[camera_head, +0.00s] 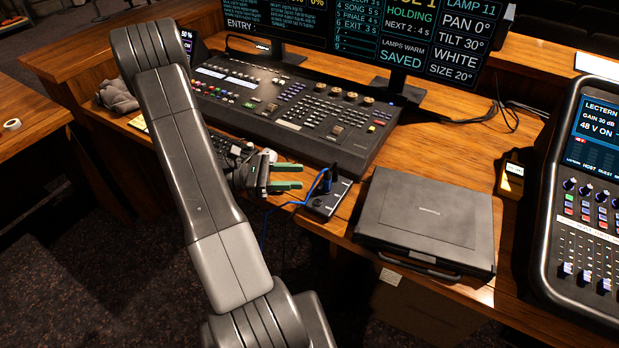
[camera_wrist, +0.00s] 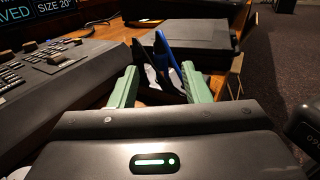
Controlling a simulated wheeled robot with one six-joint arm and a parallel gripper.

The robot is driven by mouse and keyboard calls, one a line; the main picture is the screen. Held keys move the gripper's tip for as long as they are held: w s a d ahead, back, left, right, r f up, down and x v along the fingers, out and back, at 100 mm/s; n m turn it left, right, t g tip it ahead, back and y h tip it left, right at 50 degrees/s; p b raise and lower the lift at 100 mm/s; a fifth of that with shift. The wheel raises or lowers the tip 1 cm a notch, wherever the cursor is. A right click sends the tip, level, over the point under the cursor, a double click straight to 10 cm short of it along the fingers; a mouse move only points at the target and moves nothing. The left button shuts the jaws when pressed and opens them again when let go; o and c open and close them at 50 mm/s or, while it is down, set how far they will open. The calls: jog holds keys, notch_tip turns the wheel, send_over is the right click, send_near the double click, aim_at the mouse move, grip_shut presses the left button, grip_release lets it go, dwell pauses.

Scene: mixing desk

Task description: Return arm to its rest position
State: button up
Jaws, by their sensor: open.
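My arm reaches out over the front edge of the desk in the head view. My gripper (camera_head: 299,177) has green fingers and sits low near the front of the desk, left of a small black box (camera_head: 328,199) with a blue plug or cable (camera_head: 327,178). In the wrist view my gripper (camera_wrist: 161,88) shows both green fingers spread apart. The blue and dark upright piece (camera_wrist: 172,62) appears beyond and between the fingers. I cannot tell whether the fingers touch it.
A black lighting console (camera_head: 290,108) lies behind my gripper. A closed rugged laptop (camera_head: 425,222) lies to the right, with a mixer (camera_head: 585,205) at the far right. Monitors (camera_head: 380,40) stand at the back. Blue cable (camera_head: 268,222) hangs at the desk's front edge.

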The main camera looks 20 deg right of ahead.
jog(key=v, duration=0.7)
jog(key=shift+w+a+b, duration=0.1)
jog(key=shift+a+b, duration=0.05)
jog(key=shift+b, duration=0.25)
jog(key=p+x, duration=0.2)
jog(key=x, duration=1.2)
jog(key=shift+r, duration=0.2)
jog(key=shift+a, duration=0.1)
jog(key=shift+f, duration=0.15)
